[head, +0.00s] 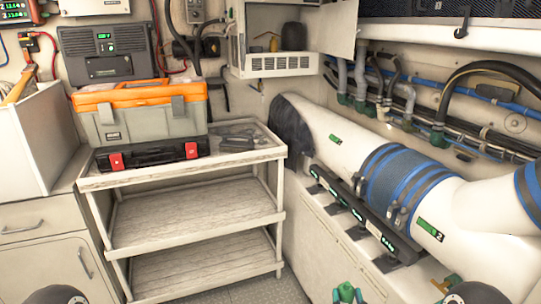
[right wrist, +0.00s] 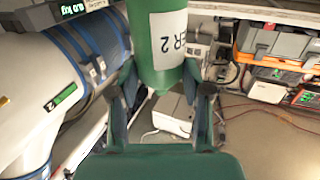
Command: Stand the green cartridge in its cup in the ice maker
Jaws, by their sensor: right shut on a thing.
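My right gripper (head: 345,295) shows only at the bottom edge of the head view, mostly cut off. In the right wrist view its two teal fingers (right wrist: 165,100) are shut around the green cartridge (right wrist: 155,45), which has a white label ending in "ER 2". The cartridge's top-edge end is cut off there. A white open-fronted cabinet (head: 275,68), seemingly the ice maker, is on the back wall, well away from the gripper. A dark rounded object (head: 293,37), perhaps the cup, and a small yellow item are inside. My left gripper is not in view.
A shelf cart (head: 190,215) carries an orange-lidded toolbox (head: 140,110), a black case with red latches (head: 150,154) and small tools. A big white hose with blue bands (head: 345,140) runs along the right. The cart's lower shelves are empty.

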